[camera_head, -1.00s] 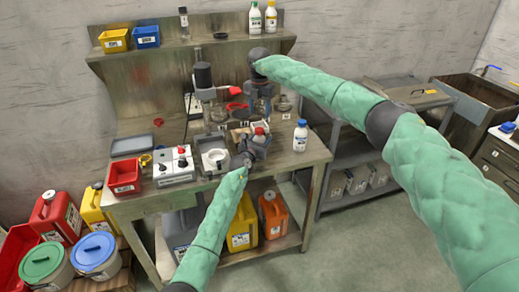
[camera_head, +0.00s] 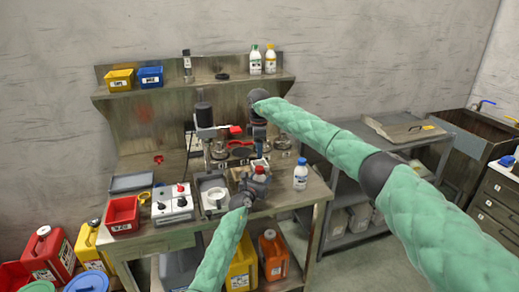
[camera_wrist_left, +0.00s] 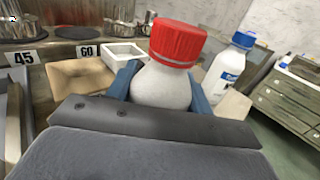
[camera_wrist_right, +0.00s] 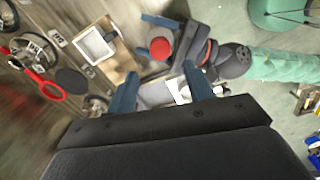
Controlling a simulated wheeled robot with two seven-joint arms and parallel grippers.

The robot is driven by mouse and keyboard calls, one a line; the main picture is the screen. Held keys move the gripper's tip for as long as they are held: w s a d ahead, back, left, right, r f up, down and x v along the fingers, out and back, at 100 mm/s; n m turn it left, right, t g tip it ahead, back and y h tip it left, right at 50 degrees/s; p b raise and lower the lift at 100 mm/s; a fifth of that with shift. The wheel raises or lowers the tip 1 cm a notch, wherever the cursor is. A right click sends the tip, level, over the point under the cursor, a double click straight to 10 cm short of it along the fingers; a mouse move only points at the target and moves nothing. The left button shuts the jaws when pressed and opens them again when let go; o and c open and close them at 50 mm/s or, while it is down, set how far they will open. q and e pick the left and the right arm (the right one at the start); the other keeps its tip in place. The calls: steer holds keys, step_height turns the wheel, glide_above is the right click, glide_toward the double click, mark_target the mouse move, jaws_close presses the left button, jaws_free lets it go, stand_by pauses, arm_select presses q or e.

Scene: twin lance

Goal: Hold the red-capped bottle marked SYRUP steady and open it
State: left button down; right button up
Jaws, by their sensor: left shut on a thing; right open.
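The bottle stands upright with a ribbed red cap (camera_wrist_left: 178,42) and a pale body (camera_wrist_left: 160,86) in the left wrist view; no SYRUP marking is readable. My left gripper (camera_head: 256,186) is shut around the body below the cap, at the front of the bench. The red cap also shows in the head view (camera_head: 259,171) and from above in the right wrist view (camera_wrist_right: 160,48). My right gripper (camera_wrist_right: 160,90) is open and empty, pointing down; in the head view (camera_head: 259,138) it hangs above and behind the bottle, apart from it.
A white bottle with a blue cap (camera_head: 300,174) stands on the bench just right of the held bottle. A white square tray (camera_wrist_right: 96,44) lies near it. A control box (camera_head: 172,205) and red bin (camera_head: 122,215) stand at left. A shelf (camera_head: 200,85) spans the back.

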mark_target(260, 167)
steer(key=m, duration=0.6)
steer(key=shift+d+f, duration=0.1)
steer(key=shift+d, duration=0.05)
steer(key=shift+f, duration=4)
steer(key=c, duration=1)
